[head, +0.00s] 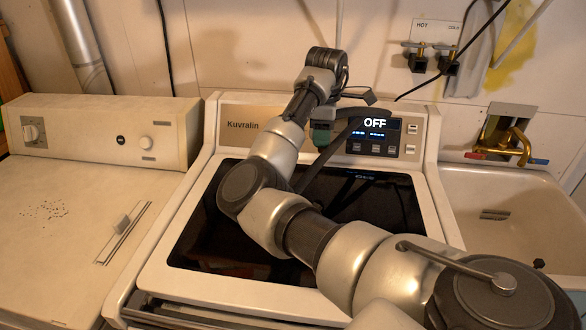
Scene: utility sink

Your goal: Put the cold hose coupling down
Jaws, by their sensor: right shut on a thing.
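My right gripper (355,96) is above the back of the washer, in front of its control panel. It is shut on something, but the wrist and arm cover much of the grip. A dark grey hose-like band (366,113) arches just below the gripper and runs down to the left over the black lid. A small teal piece (322,136) shows below the wrist. I cannot tell whether it is the cold hose coupling or how it sits in the fingers. My left gripper is not in view.
The washer's panel (374,132) reads OFF. Hot and cold wall taps (414,58) are up at the right. A sink (515,205) with a brass faucet (512,145) stands at the right. A second cream machine (60,215) at the left has a mostly clear top.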

